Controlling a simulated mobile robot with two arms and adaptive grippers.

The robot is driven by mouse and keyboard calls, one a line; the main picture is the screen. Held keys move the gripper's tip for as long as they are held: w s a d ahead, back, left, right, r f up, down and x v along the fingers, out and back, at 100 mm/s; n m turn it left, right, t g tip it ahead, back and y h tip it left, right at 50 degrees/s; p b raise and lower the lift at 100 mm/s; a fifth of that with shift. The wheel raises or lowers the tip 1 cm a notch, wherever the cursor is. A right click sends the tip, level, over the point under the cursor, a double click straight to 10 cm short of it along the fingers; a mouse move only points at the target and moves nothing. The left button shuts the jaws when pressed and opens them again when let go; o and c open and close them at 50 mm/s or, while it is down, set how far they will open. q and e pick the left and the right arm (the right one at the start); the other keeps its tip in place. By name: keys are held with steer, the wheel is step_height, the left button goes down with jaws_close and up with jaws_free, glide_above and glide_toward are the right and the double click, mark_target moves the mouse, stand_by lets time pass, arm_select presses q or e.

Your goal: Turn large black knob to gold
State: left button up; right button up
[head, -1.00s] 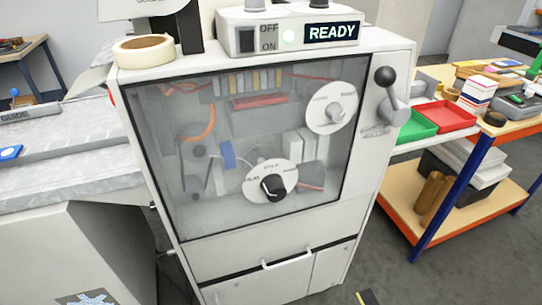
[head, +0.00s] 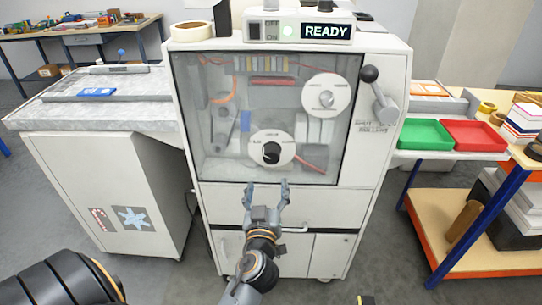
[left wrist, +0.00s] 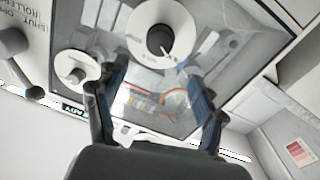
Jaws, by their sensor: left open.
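The large black knob (head: 271,153) sits at the centre of a round white dial (head: 287,141) low on the machine's clear front panel. The dial's lettering is too small to read. In the left wrist view, the knob (left wrist: 160,40) shows near the top, with a thin light pointer mark. My left gripper (head: 266,187) is open and empty, in front of the machine and below the dial in the head view. In the left wrist view its two fingers (left wrist: 157,75) stand apart, with the knob beyond them, not touched. My right gripper is not in view.
A black-balled lever (head: 371,75) stands at the machine's right side. A drawer handle (head: 293,229) is below. Green (head: 425,134) and red (head: 474,135) trays are at right.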

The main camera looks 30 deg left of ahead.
mark_target(271, 159)
arm_select(q)
steer(key=p+x, duration=0.3)
steer(key=x, duration=0.8)
steer(key=shift+w, duration=0.2)
steer(key=shift+w+a+f, duration=0.1)
steer(key=shift+w+a, duration=0.2)
steer(key=shift+w, duration=0.15)
steer(key=c, duration=1.2)
